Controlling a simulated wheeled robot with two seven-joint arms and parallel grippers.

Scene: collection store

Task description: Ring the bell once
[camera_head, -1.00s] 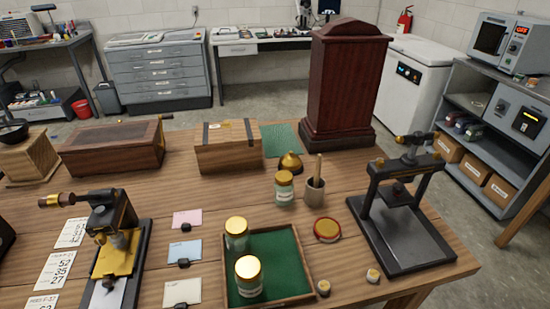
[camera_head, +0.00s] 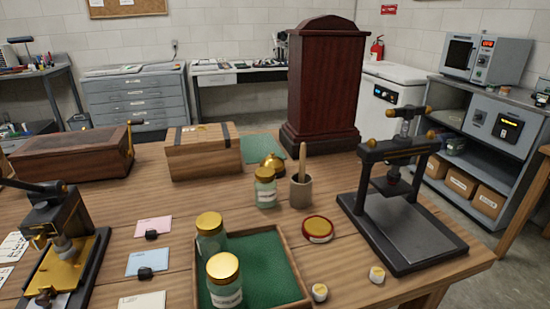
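A small brass dome bell (camera_head: 272,162) stands on the wooden table (camera_head: 180,205), in front of the tall dark red wooden case and at the edge of a green mat (camera_head: 262,147). A gold-lidded glass jar (camera_head: 265,188) stands just in front of the bell and hides its lower part. Neither of my grippers shows in the head view, so nothing of mine is near the bell in this picture.
Right of the jar stand a pestle cup (camera_head: 301,192) and a black press (camera_head: 405,200). In front is a green-lined tray (camera_head: 290,262) with two jars. A wooden box (camera_head: 203,157) stands left of the bell, and the tall case (camera_head: 322,85) behind it.

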